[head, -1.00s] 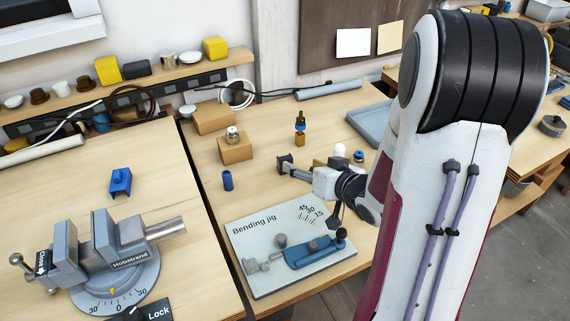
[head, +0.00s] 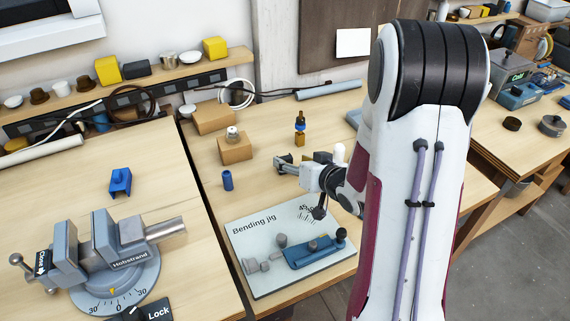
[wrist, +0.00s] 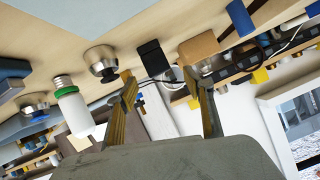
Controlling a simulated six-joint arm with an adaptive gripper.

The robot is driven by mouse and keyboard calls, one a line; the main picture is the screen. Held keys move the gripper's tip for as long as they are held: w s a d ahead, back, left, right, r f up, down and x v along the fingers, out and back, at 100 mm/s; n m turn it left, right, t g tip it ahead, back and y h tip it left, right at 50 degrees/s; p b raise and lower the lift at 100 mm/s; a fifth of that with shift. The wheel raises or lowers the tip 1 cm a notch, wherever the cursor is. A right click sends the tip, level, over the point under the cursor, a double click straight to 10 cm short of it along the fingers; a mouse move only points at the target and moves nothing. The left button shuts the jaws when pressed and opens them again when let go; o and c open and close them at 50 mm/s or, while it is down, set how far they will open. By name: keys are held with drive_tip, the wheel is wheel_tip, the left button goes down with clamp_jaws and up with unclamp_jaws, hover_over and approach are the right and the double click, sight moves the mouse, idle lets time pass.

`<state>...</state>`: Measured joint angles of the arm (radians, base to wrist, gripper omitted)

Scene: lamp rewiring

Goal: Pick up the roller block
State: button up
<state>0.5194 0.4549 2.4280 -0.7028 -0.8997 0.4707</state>
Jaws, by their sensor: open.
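No part is labelled as the roller block. The bending jig (head: 258,222) on the middle bench carries a blue lever part (head: 312,252) and a grey stepped piece (head: 262,263). My gripper (head: 284,163) is above the middle bench, behind the jig and well to the right of the blue block. In the wrist view its two fingers are apart, with nothing held between them (wrist: 160,78).
The grey vise (head: 120,245) stands at front left. A blue cylinder (head: 227,180), a cardboard box with a metal fitting (head: 235,148) and a small amber bottle (head: 300,138) stand near my gripper.

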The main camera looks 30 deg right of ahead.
sight(288, 161)
drive_tip(key=shift+w+f, duration=0.25)
drive_tip(key=shift+w, duration=0.2)
drive_tip(key=shift+w, duration=0.1)
drive_tip(key=shift+w+f, duration=1.1)
drive_tip(key=shift+w, duration=0.1)
drive_tip(key=shift+x, duration=0.95)
clamp_jaws()
